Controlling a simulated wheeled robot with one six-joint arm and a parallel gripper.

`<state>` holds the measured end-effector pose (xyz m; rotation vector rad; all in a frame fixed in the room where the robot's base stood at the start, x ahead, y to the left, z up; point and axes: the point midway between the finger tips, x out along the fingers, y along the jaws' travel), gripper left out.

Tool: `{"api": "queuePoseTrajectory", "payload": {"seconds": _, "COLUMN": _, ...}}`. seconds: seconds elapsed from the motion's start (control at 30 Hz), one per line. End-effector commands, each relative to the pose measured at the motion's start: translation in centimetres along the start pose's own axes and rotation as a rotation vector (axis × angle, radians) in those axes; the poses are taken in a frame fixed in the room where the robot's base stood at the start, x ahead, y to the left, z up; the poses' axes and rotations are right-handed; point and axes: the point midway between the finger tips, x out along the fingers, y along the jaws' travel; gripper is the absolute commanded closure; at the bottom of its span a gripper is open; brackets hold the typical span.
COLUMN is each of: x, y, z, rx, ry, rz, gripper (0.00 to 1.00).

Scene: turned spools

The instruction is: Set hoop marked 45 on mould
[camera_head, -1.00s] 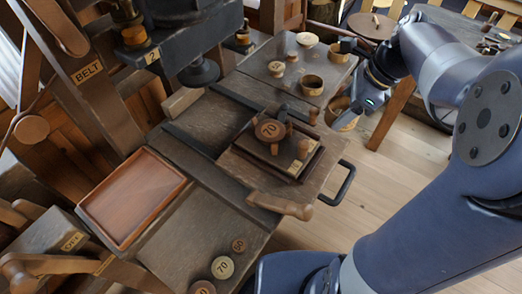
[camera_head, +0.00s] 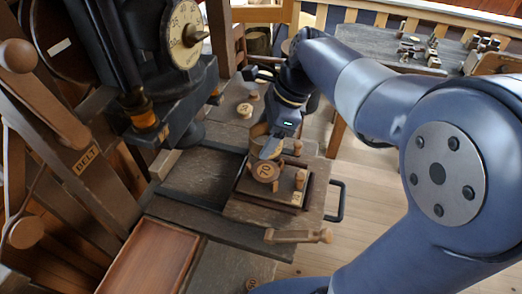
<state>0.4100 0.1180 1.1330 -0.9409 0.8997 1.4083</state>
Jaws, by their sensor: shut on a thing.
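The mould (camera_head: 275,192) is a stepped wooden block with upright pegs, lying on a dark wooden board (camera_head: 250,212). A round disc marked 70 (camera_head: 264,171) stands tilted at its middle. My gripper (camera_head: 270,149) points down just behind this disc, over the back of the mould. It is shut on a tan hoop (camera_head: 258,131), which is mostly hidden by the gripper. I cannot read any mark on the hoop. I cannot tell whether the hoop touches the mould.
A black press with a dial (camera_head: 185,33) stands at the left. An empty reddish tray (camera_head: 150,262) lies at the front left. A wooden handle (camera_head: 298,236) and a black metal handle (camera_head: 337,202) stick out by the board. Small knobs (camera_head: 245,110) stand behind.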

Motion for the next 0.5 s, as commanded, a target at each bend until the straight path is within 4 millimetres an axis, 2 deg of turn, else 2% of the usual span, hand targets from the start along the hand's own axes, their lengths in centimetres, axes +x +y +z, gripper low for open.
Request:
{"api": "queuePoseTrajectory", "payload": {"seconds": 0.1, "x": 2.3, "y": 0.1, "z": -1.0, "rx": 0.003, "ry": 0.000, "rz": 0.006, "gripper": 0.55}}
{"api": "queuePoseTrajectory", "payload": {"seconds": 0.5, "x": 6.9, "y": 0.1, "z": -2.9, "rx": 0.003, "ry": 0.000, "rz": 0.004, "gripper": 0.55}}
